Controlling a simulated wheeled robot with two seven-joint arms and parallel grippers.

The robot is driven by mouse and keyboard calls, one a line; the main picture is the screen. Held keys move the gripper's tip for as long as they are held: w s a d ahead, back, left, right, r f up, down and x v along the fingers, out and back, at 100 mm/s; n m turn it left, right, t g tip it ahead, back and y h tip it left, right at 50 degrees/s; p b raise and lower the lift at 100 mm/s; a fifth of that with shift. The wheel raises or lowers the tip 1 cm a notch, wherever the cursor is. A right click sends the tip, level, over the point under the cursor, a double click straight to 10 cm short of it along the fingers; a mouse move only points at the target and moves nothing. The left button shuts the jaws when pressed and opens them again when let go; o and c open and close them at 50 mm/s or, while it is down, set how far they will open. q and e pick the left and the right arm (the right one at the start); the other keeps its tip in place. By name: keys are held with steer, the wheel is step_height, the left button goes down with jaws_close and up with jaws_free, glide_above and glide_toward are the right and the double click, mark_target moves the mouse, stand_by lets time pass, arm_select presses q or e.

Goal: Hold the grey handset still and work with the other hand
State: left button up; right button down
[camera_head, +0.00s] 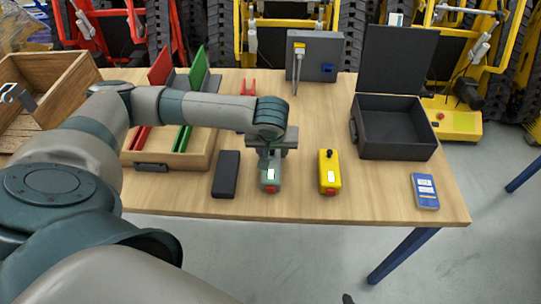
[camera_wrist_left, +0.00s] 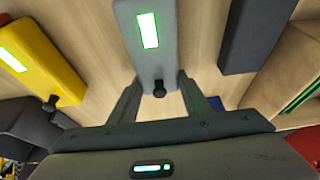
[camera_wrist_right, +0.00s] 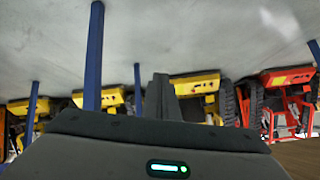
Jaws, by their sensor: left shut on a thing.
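The grey handset (camera_head: 270,177) stands near the front edge of the table, with a lit display and a red part at its near end. In the left wrist view the grey handset (camera_wrist_left: 150,50) shows its green-lit display and a dark knob. My left gripper (camera_head: 271,152) is above it, with one finger on each side of its knob end, shut on it. The fingers also show in the left wrist view (camera_wrist_left: 159,85). My right gripper (camera_wrist_right: 161,80) is shut and empty, its fingers together, pointing at the floor area away from the tabletop.
A yellow handset (camera_head: 329,173) stands right of the grey one and a black block (camera_head: 226,175) left of it. An open black case (camera_head: 394,148), blue meter (camera_head: 425,191), grey box (camera_head: 315,58), wooden tray (camera_head: 160,158) and wooden crate (camera_head: 60,66) share the table.

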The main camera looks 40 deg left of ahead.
steer(key=w+a+r+y, duration=0.3)
steer(key=a+r, duration=0.4)
steer(key=r, duration=0.1)
steer(key=n+g+y, duration=0.5)
steer(key=y, duration=0.3)
glide_toward(274, 210)
steer(key=s+a, duration=0.5)
steer(key=s, duration=0.1)
steer(key=shift+w+r, duration=0.2)
steer(key=shift+r, duration=0.25)
steer(key=shift+w, duration=0.15)
steer(key=shift+w+a, duration=0.75)
steer(key=shift+w, duration=0.45)
steer(key=shift+w+a, duration=0.75)
steer(key=shift+w, duration=0.45)
steer(key=shift+w+a, duration=0.8)
steer(key=shift+w, duration=0.4)
steer(key=shift+w+a, duration=0.35)
steer(key=shift+w, duration=0.35)
steer(key=shift+s+d, duration=0.1)
steer(key=shift+s, duration=0.1)
steer(key=shift+s+d, duration=0.25)
steer(key=shift+s, duration=0.15)
